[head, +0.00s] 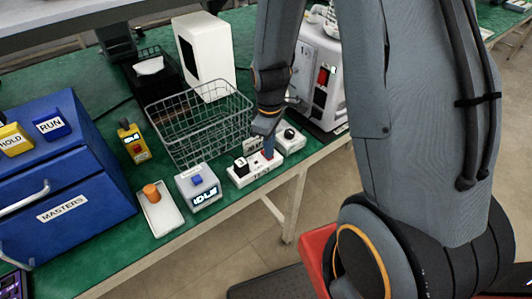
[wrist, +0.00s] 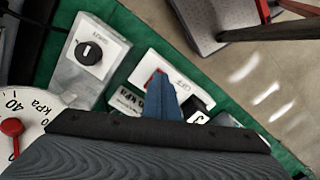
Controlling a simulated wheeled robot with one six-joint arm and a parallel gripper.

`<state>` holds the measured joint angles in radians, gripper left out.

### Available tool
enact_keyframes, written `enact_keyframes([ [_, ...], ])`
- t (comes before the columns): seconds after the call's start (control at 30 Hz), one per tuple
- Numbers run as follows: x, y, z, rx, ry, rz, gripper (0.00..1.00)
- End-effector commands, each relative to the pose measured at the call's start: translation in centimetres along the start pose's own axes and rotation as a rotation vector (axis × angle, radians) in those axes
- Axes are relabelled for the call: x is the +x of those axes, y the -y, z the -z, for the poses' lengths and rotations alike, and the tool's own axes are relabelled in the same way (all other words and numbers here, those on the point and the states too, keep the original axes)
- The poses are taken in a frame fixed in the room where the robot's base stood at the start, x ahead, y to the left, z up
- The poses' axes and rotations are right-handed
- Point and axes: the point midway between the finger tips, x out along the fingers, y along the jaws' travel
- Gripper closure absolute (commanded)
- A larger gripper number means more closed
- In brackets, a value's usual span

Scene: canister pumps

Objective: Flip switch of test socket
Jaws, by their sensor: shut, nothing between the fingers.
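The test socket (head: 262,172) is a white block near the front edge of the green bench. A black piece (head: 241,164) stands on its left end. In the wrist view the white socket (wrist: 150,62) shows a red switch (wrist: 151,78) and the black piece (wrist: 197,108). My gripper (head: 268,153) points down over the socket's right part. Its blue fingers (wrist: 158,80) are together and empty, right beside the red switch and partly hiding it. I cannot tell whether they touch it.
A grey box with a black knob (head: 289,133) stands close to the right. A box reading IDLE (head: 199,188) is to the left, with a wire basket (head: 200,120) behind. A white machine (head: 322,75) stands behind my gripper. A gauge (wrist: 22,120) shows in the wrist view.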

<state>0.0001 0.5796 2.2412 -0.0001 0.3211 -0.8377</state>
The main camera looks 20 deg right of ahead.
Motion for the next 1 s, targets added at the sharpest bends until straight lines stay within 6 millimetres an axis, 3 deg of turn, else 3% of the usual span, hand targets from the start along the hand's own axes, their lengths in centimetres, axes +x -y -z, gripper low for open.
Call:
enact_keyframes([
  [0.23, -0.6, 0.0, 0.0, 0.000, -0.001, -0.001, 1.00],
  [1.0, -6.2, 0.0, 0.0, 0.000, -0.001, -0.001, 1.00],
])
